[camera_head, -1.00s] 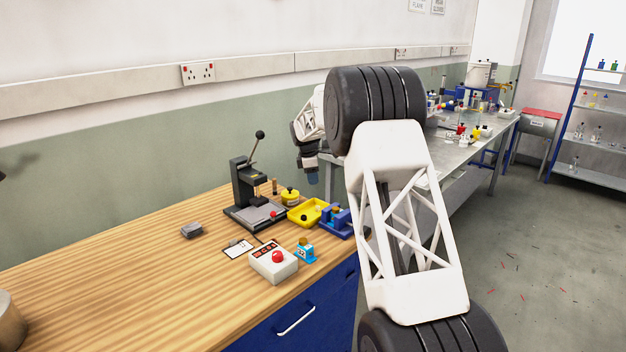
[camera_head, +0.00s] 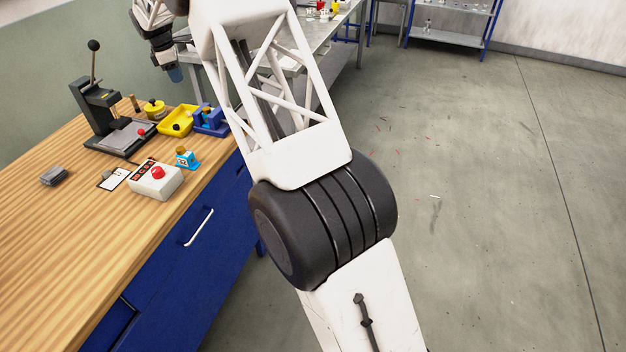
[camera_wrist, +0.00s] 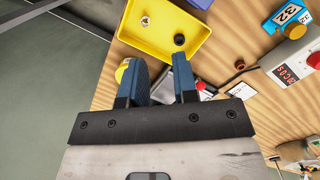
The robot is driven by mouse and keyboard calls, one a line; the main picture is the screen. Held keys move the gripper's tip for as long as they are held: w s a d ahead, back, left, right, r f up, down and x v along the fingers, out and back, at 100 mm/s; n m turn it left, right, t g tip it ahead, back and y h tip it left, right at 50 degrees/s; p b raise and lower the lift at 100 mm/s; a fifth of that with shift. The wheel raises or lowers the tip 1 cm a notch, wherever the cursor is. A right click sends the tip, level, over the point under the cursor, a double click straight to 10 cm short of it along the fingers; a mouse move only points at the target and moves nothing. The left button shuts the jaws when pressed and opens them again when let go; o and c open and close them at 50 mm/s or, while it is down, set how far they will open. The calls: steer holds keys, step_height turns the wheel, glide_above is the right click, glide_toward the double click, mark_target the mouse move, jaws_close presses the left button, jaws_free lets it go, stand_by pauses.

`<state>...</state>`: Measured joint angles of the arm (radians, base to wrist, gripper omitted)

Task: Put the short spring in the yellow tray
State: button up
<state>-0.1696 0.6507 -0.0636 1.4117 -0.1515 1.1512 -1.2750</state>
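The yellow tray (camera_head: 163,132) stands on the wooden bench beside the press. It also shows at the top of the wrist view (camera_wrist: 212,30). In it lie a dark round piece (camera_wrist: 179,39) and a small pale metal piece (camera_wrist: 145,21). I cannot pick out the short spring for sure in either view. My gripper (camera_head: 175,74) hangs above the bench behind the tray in the head view. In the wrist view its two blue fingers (camera_wrist: 160,68) are apart with nothing seen between them.
A black lever press (camera_head: 98,112), a yellow round container (camera_head: 154,110), a blue holder (camera_head: 212,124), a small blue device (camera_head: 187,158) and a red-button box (camera_head: 156,180) crowd around the tray. A grey block (camera_head: 54,176) lies left. The bench's front left is clear.

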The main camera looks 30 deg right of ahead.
steer(key=s+d+r+m, duration=0.3)
steer(key=s+r, duration=0.2)
steer(key=s, duration=0.6)
steer(key=s+d+r+m+t, duration=0.15)
steer(key=s+d+r, duration=0.35)
steer(key=s, duration=0.6)
steer(key=s+d+r+m, duration=0.2)
steer(key=s+r+m, duration=0.3)
steer(key=s, duration=0.6)
steer(key=s+d+f+m, duration=0.1)
steer(key=s+f+m, duration=0.1)
steer(key=s, duration=1)
steer(key=s+d+f+m+y, duration=0.1)
steer(key=s+d+f+m, duration=0.1)
steer(key=s, duration=1.1)
steer(key=s+d+f+m, duration=0.2)
steer(key=s+m, duration=0.2)
steer(key=s, duration=0.9)
steer(key=shift+s+f+t+y, duration=0.25)
steer(key=shift+f+t+y, duration=0.05)
steer(key=shift+f+t, duration=0.15)
steer(key=shift+d, duration=0.1)
